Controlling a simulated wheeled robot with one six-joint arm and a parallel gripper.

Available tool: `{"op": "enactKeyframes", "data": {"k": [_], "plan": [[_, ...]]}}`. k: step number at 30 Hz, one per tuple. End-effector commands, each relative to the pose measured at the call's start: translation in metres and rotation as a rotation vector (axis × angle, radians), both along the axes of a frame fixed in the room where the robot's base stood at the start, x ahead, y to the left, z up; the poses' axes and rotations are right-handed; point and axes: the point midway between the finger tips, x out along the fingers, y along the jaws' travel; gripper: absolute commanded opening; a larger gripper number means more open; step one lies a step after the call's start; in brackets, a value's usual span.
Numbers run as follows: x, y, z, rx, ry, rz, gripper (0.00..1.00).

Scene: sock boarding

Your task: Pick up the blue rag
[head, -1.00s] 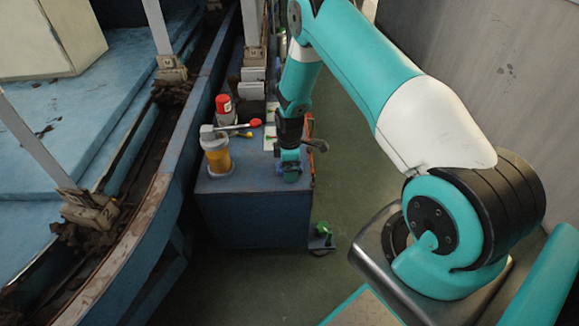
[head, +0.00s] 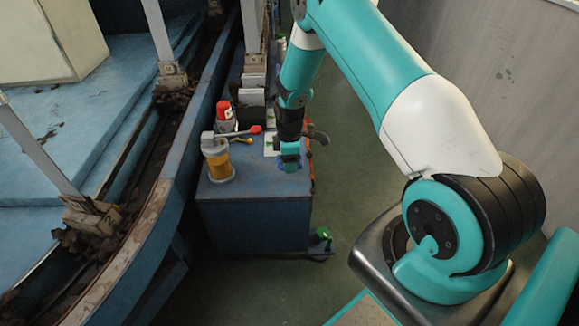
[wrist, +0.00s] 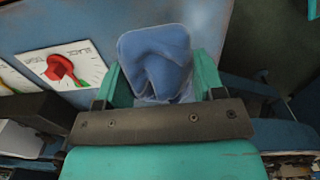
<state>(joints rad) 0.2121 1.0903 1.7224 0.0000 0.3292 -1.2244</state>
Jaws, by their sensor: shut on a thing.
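The blue rag (wrist: 157,58) is a folded, creased cloth between the two green fingers of my gripper in the wrist view. My gripper (wrist: 155,92) is shut on it. In the head view my gripper (head: 290,160) is at the right side of the blue cabinet top (head: 245,205), and it appears to be above the surface. The rag is hard to make out in the head view, as it blends with the gripper and the cabinet.
A white card (head: 271,143) lies close by. Green floor (head: 350,190) is open to the right.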

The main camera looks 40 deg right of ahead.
Motion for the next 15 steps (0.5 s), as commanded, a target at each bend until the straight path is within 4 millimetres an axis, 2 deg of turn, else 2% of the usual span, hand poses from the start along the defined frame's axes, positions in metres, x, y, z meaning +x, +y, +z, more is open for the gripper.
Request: {"op": "enactKeyframes", "data": {"k": [1,6,12,15], "plan": [[0.001,0.0,0.02,-0.001,-0.005,0.0,0.4],[0.001,0.0,0.072,-0.001,-0.005,0.0,0.4],[0.001,0.0,0.121,-0.001,-0.004,0.0,0.4],[0.0,0.0,0.136,-0.001,-0.003,0.0,0.4]]}}
